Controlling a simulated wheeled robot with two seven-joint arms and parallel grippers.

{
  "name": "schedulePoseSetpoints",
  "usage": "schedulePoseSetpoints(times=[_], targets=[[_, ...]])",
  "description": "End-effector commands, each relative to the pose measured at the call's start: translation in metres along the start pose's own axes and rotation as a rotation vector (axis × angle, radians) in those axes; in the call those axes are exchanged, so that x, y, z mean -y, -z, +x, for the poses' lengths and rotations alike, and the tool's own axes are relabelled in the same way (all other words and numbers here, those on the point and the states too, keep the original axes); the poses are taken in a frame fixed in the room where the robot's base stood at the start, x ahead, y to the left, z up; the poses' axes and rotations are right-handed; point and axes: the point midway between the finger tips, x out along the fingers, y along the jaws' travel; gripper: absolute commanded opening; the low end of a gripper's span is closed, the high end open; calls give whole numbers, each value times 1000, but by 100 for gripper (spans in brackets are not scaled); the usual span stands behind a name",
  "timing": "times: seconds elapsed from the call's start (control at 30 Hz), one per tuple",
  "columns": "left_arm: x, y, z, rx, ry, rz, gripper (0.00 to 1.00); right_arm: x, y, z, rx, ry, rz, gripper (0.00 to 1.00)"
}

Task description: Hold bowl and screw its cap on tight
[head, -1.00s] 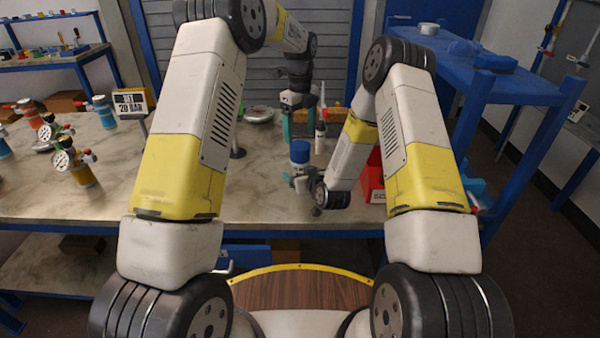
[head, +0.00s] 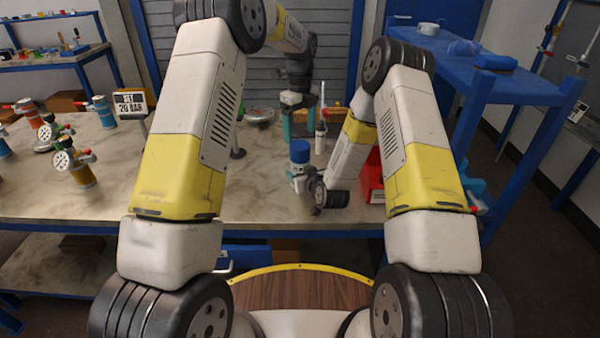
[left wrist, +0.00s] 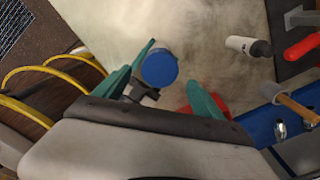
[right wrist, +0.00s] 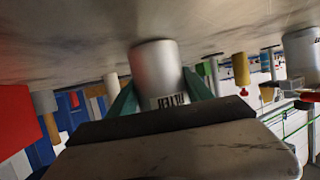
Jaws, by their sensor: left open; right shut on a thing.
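A blue cap (head: 300,152) stands upright above my right gripper (head: 300,182) in the head view. My right gripper is shut on the grey cylindrical bowl (right wrist: 158,72), held between its teal fingers in the right wrist view. The gripper hides most of the bowl in the head view. I cannot tell how far the cap is seated. My left gripper (head: 302,130) is open and empty, beyond and higher in the picture than the cap. The left wrist view shows the cap's round top (left wrist: 160,67) between the spread teal fingers, apparently untouched.
A white bottle (head: 320,138) stands behind the cap. A red box (head: 373,180) sits right of my right forearm. Valve and gauge assemblies (head: 75,165) and a sign (head: 132,103) stand on the left of the worktable (head: 120,180). Table room between is clear.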

Motion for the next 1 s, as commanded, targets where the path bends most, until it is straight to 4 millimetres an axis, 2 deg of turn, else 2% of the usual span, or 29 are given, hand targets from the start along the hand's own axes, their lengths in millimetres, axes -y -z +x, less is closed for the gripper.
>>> schedulePoseSetpoints(times=[0.13,0.27,1.0], targets=[[0,0,1,0,-3,-122,80,0,0,0,0,0,0,0],[-1,1,3,-2,-8,-367,80,0,0,0,0,0,0,0],[-3,3,9,16,-28,-2160,80,0,0,0,0,-1,0,0]])
